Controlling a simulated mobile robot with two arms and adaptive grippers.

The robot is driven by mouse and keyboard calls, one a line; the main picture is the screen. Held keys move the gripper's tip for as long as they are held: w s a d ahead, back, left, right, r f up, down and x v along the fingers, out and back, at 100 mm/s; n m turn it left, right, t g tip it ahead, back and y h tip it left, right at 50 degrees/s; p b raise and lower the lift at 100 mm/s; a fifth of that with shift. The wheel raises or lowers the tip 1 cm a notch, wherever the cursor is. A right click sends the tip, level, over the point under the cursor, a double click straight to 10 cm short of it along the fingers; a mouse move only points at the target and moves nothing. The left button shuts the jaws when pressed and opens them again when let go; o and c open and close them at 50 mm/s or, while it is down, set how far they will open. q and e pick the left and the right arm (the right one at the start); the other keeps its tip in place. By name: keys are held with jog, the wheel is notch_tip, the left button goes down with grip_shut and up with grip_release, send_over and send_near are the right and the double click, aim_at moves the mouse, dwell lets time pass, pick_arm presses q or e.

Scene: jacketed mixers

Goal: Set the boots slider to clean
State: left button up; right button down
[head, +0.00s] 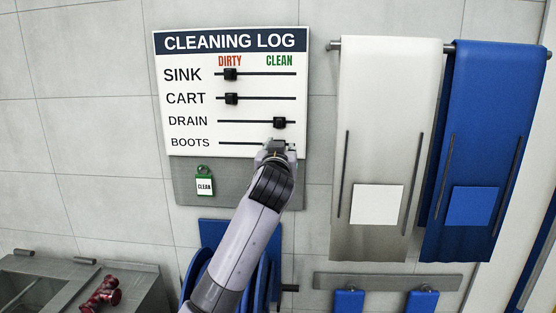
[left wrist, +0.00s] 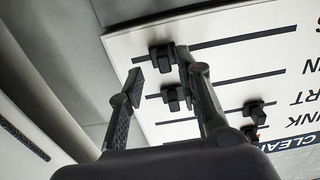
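The CLEANING LOG board (head: 180,55) hangs on the wall in the head view. My left gripper (head: 278,147) is at the right, CLEAN-side part of the BOOTS row and hides the boots slider there. The left wrist view shows the board upside down. There the boots slider's black knob (left wrist: 161,58) is toward the clean end of its slot (left wrist: 245,39). My left gripper's fingers are apart, one on each side of the knob. The right-hand finger looks close to it; I cannot tell if it touches. My right gripper is not in view.
The drain knob (head: 279,122) is at CLEAN, just above my gripper; the sink knob (head: 230,74) and cart knob (head: 231,98) are at DIRTY. A green CLEAN tag (head: 204,185) hangs below the board. White (head: 385,130) and blue (head: 495,130) aprons hang to the right.

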pick_arm(q)
jog(key=s, duration=1)
